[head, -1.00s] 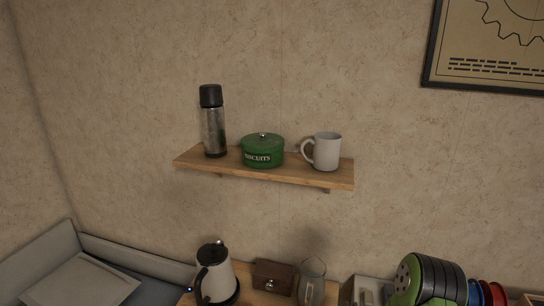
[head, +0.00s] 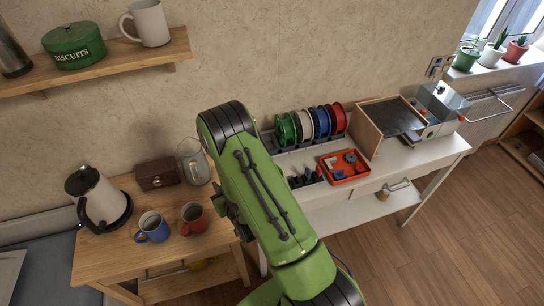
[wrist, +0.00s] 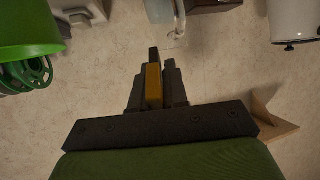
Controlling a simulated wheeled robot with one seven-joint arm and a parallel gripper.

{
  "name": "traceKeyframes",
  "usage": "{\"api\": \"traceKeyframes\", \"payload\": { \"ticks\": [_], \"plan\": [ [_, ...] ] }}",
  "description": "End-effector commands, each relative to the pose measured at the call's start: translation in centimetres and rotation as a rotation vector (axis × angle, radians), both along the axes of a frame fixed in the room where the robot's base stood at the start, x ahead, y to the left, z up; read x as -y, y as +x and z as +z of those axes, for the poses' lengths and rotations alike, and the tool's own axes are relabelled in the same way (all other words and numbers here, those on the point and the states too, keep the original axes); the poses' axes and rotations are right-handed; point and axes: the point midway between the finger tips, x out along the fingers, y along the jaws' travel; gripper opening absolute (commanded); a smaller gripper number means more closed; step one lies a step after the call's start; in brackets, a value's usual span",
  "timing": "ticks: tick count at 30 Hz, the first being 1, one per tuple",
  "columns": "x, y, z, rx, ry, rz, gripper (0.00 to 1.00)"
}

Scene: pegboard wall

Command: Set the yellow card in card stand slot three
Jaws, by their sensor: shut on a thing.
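My gripper (wrist: 154,72) shows in the wrist view, its dark fingers closed on the yellow card (wrist: 153,86). The card shows as a narrow yellow-orange strip between the fingers, edge toward the camera. The gripper is in the air with the patterned wall behind it, touching nothing else that I can see. In the head view my green arm hides the gripper and the card. I cannot make out the card stand or its slots in either view.
A white bench holds a rack of coloured spools (head: 337,118), a red tray (head: 344,167) and a wooden-sided box (head: 366,133). The wooden table (head: 118,250) bears a kettle (head: 96,196), two mugs and a glass jug (head: 191,160). A wall shelf (head: 102,64) is at upper left.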

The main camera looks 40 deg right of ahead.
Motion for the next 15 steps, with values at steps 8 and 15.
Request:
{"api": "traceKeyframes", "payload": {
  "ticks": [8,15],
  "plan": [
    [8.3,1.2,2.5,0.005,0.003,-0.191,0.0],
    [12.5,1.2,4.5,0.004,0.002,-0.256,0.0]
  ]
}}
